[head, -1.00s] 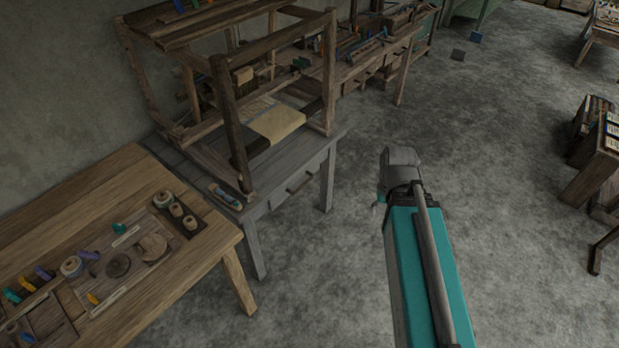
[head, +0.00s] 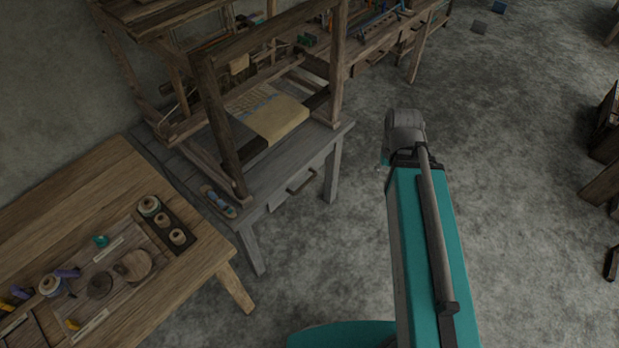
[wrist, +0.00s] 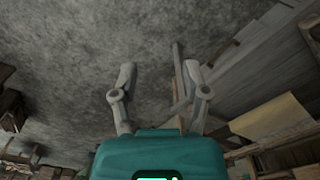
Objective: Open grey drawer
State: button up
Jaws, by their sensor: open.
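The grey drawer (head: 282,198) is in the front of the grey table under the loom, left of centre in the head view. It looks shut, with a dark bar handle (head: 300,181) on its face. In the wrist view the handle (wrist: 222,53) lies up and to the right of my gripper. My gripper (wrist: 158,76) is open and empty, its two grey fingers apart over the floor, clear of the drawer. In the head view the fingers cannot be made out beyond my arm.
A wooden loom frame (head: 220,118) with cream cloth (head: 276,121) stands on the grey table (head: 190,178). A brown workbench (head: 85,190) with spools and tools stands close at the left. Another bench (head: 377,45) is behind. The floor (head: 520,220) right of the grey table is open.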

jog(key=shift+w+a, duration=0.2)
jog(key=shift+w, duration=0.1)
jog(key=shift+f, duration=0.1)
jog(key=m+t+y+b, duration=0.4)
jog(key=y+b, duration=1.2)
jog(key=b, duration=4.1)
send_near(305, 183)
jog(key=shift+f+v, duration=0.1)
jog(key=shift+v, duration=0.8)
jog(key=shift+f+v, duration=0.15)
jog(key=shift+v, duration=0.75)
jog(key=shift+s+a+r, duration=0.1)
jog(key=x, duration=0.4)
jog(key=b+x, duration=0.1)
jog(key=x, duration=0.4)
jog(key=b+x, duration=0.1)
jog(key=x, duration=0.3)
jog(key=shift+a+f, duration=0.2)
jog(key=shift+f, duration=0.2)
